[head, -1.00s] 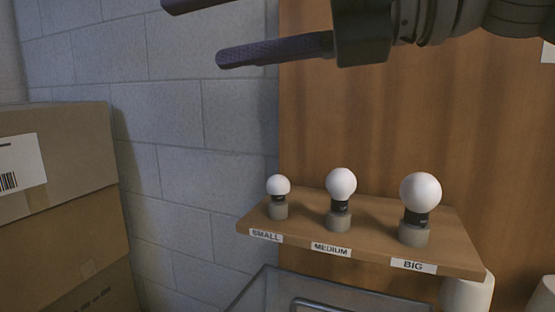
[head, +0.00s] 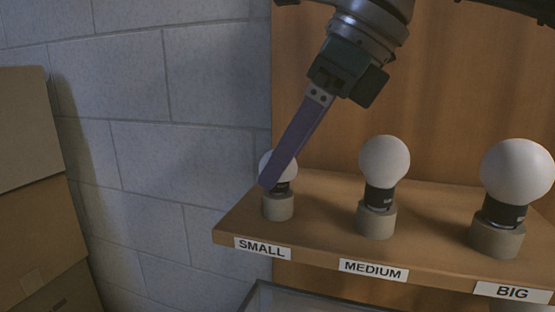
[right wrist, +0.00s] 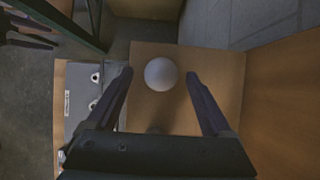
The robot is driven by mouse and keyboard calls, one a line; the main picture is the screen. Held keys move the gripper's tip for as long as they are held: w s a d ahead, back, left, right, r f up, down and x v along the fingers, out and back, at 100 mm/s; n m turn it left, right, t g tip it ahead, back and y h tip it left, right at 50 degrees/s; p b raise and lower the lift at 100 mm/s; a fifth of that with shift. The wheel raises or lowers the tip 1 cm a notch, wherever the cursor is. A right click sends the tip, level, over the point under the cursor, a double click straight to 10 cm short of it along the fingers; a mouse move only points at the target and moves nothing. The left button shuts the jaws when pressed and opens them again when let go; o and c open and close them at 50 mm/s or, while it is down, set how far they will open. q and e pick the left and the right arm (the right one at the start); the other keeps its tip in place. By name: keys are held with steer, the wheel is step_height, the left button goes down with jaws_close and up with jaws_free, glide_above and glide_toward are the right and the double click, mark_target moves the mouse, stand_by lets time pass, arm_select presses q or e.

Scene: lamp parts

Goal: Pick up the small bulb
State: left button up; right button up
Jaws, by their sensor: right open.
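The small bulb (head: 266,165) is a white globe with a dark neck, upright in a grey round holder (head: 278,207) above the SMALL label on the wooden shelf. My right gripper (head: 268,182) reaches down to it from above. One purple finger crosses in front of the globe and hides part of it; the other finger is hidden in the head view. In the right wrist view the white globe (right wrist: 160,74) lies between the two spread fingertips, with a gap on each side. The jaws are open. I cannot identify my left gripper in these views.
The medium bulb (head: 385,160) stands to the right on the same shelf (head: 330,240), and the big bulb (head: 515,170) beyond it. A wooden panel (head: 430,60) rises behind. A brick wall (head: 140,100) and cardboard boxes (head: 30,180) are at the left.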

steer(key=shift+x, duration=1.3)
steer(key=c, duration=1.2)
